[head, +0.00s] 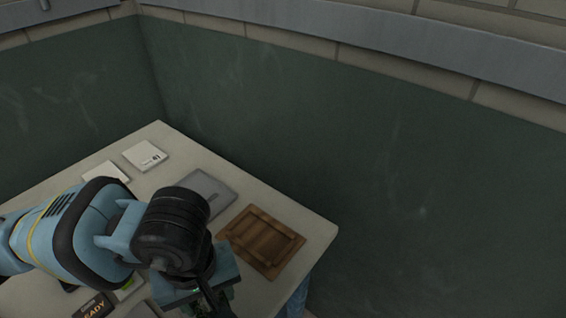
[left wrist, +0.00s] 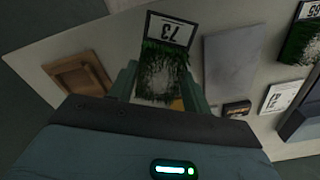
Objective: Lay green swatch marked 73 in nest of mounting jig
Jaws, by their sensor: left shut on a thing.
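The green swatch marked 73 (left wrist: 165,58) is a turf patch with a white number label at its far end; in the left wrist view it sits between the two fingers. My left gripper (left wrist: 160,88) is shut on it; in the head view the gripper (head: 207,292) is over the table's near part, and the arm hides most of the swatch there. A brown wooden frame with a shallow recess, seemingly the mounting jig (head: 262,241), lies flat to the right of the gripper; it also shows at left in the left wrist view (left wrist: 75,74). My right gripper is not in view.
A flat grey plate (head: 209,190) lies beside the wooden frame. White labelled pieces (head: 145,155) lie at the table's far left. A dark READY block (head: 92,306) is near the arm. Another green swatch (left wrist: 302,38) is at the right. A dark wall stands behind the table.

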